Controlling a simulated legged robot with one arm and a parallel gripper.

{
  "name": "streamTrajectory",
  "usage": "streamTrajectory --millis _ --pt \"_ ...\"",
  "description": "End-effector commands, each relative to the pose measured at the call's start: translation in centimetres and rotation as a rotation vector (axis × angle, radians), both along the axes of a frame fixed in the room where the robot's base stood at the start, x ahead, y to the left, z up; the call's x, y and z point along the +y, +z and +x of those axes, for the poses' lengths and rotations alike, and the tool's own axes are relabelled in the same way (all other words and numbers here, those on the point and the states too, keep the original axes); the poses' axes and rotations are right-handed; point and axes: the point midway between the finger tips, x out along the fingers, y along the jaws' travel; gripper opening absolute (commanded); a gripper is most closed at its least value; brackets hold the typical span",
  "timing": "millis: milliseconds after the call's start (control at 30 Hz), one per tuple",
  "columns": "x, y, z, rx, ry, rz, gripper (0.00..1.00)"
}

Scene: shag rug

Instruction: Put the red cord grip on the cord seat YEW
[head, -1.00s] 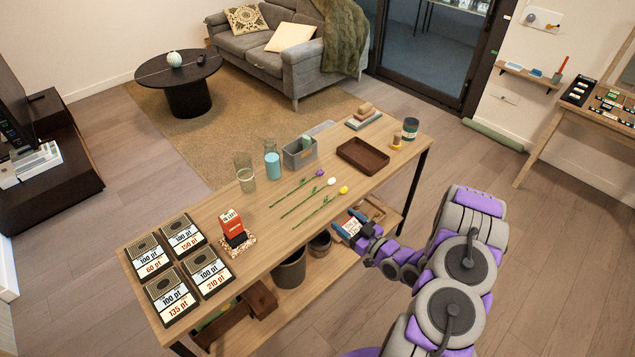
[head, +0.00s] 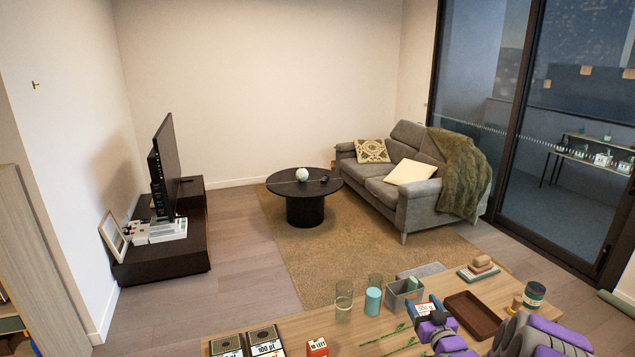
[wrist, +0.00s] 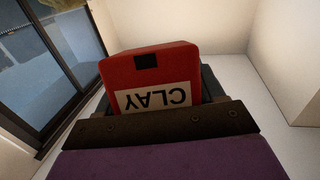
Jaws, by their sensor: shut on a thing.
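My gripper (head: 437,322) is shut on a red block-shaped pack (wrist: 150,72) with a white label reading CLAY, upside down in the wrist view. In the head view the pack's white and red label (head: 427,309) shows just beyond my gripper, over or in front of the table's right part. The gap to the table top cannot be told. I cannot make out a red cord grip apart from this pack. No seat marked YEW is readable in either current view.
The wooden table (head: 300,325) holds a brown tray (head: 482,322), a grey bin (head: 396,301), a glass (head: 343,302), a teal-filled glass (head: 373,300), a dark jar (head: 534,294) and price cards (head: 263,340). The sofa (head: 405,180) and round table (head: 305,205) stand beyond, with open floor left.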

Motion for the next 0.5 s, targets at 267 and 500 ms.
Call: streamTrajectory --millis 267,500 --pt "5.8 9.2 3.3 -0.009 -0.076 -0.001 0.28" --pt "11.4 15.9 3.7 -0.008 -0.120 -0.001 0.28"
